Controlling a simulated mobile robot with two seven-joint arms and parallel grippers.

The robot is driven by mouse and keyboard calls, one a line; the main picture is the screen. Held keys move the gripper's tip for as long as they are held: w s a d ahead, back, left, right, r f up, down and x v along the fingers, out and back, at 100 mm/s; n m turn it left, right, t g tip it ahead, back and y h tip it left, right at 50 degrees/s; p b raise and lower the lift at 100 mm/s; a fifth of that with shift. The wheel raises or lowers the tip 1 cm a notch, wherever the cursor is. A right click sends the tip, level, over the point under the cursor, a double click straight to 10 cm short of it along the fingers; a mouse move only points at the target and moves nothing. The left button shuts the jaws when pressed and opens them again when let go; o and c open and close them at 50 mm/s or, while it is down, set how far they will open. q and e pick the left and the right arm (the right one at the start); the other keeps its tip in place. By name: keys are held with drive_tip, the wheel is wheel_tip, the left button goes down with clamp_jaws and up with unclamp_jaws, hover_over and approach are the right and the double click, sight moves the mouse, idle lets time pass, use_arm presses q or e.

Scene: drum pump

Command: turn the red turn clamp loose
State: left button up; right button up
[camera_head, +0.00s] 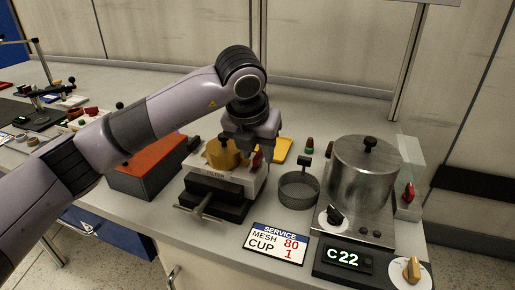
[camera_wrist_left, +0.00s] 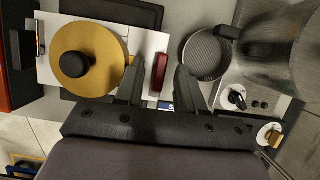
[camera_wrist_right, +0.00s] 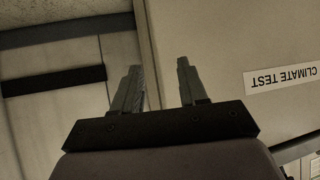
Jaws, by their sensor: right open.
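The red turn clamp (camera_head: 257,159) is at the right side of the white filter housing (camera_head: 222,178), partly hidden by my left gripper. In the left wrist view the red clamp (camera_wrist_left: 160,72) shows as a narrow upright bar beside the round yellow lid (camera_wrist_left: 98,57) with its black knob. My left gripper (camera_wrist_left: 158,78) is open, one finger on each side of the clamp, with visible gaps. In the head view my left gripper (camera_head: 254,152) points down over the clamp. My right gripper (camera_wrist_right: 158,72) is open and empty, away from the bench objects and outside the head view.
A round mesh sieve (camera_head: 298,192) and a metal pot (camera_head: 362,172) on a base with dials stand right of the clamp. An orange-topped box (camera_head: 150,165) stands left. A service sign (camera_head: 275,243) lies in front. My right gripper faces a panel labelled CLIMATE TEST (camera_wrist_right: 283,78).

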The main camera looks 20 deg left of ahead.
sight(253, 172)
use_arm(q)
drive_tip(key=v, duration=0.7)
drive_tip(key=shift+s, duration=0.1)
